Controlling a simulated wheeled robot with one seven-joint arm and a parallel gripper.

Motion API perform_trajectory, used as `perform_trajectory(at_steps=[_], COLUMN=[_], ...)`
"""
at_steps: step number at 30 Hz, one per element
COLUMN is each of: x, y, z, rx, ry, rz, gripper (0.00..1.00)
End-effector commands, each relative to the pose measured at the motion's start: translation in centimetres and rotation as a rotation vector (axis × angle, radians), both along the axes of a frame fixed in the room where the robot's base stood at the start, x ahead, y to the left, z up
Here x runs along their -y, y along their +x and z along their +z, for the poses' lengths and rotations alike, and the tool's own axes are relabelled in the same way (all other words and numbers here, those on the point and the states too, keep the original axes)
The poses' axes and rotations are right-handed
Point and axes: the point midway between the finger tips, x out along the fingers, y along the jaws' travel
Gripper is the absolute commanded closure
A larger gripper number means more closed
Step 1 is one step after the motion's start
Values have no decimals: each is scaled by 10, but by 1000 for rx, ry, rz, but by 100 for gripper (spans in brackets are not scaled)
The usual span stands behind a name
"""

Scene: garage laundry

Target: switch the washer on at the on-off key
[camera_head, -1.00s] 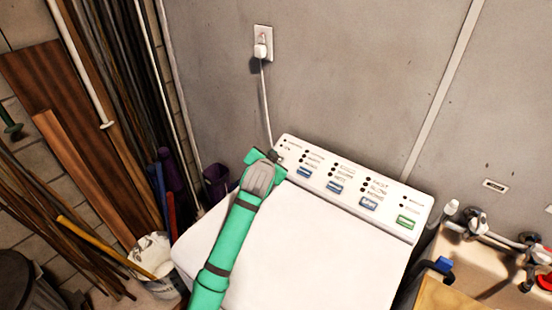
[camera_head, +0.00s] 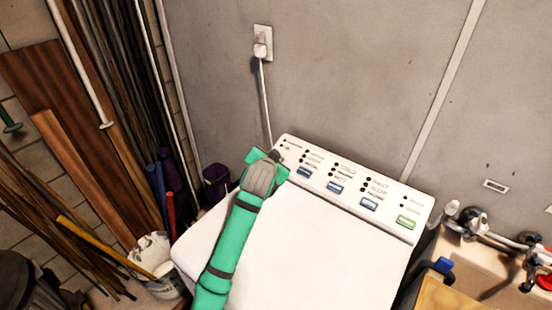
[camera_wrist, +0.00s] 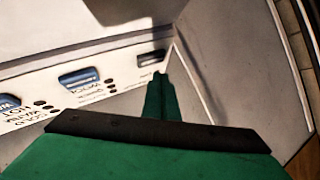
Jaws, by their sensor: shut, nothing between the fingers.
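The white washer (camera_head: 310,245) stands against the grey wall, with its sloped control panel (camera_head: 320,155) along the back. The panel has blue keys (camera_head: 335,187) and a green key (camera_head: 407,222) at the right end. My gripper (camera_head: 275,155) is at the panel's left end and hides part of it. In the wrist view, my gripper's fingers (camera_wrist: 160,78) are shut and empty, with their tips just below a dark grey key (camera_wrist: 151,58) at the panel's end. I cannot tell whether they touch it. The on-off label is not readable.
A wall outlet (camera_head: 263,42) with a plugged cord is above the panel. Boards and poles (camera_head: 60,120) lean at the left, near a white bucket (camera_head: 152,255). A sink with taps (camera_head: 475,222) is close to the washer's right side.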

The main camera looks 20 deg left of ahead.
Motion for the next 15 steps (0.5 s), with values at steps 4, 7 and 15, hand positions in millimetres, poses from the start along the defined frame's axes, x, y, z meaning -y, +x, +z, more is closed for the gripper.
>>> perform_trajectory(at_steps=[4,7,15], x=[7,3,-1], y=[-3,-6,-10], z=[8,16,25], rx=[-5,-3,-1], ry=[-2,-1,0], rz=[-12,-8,-4], gripper=[100,100,100])
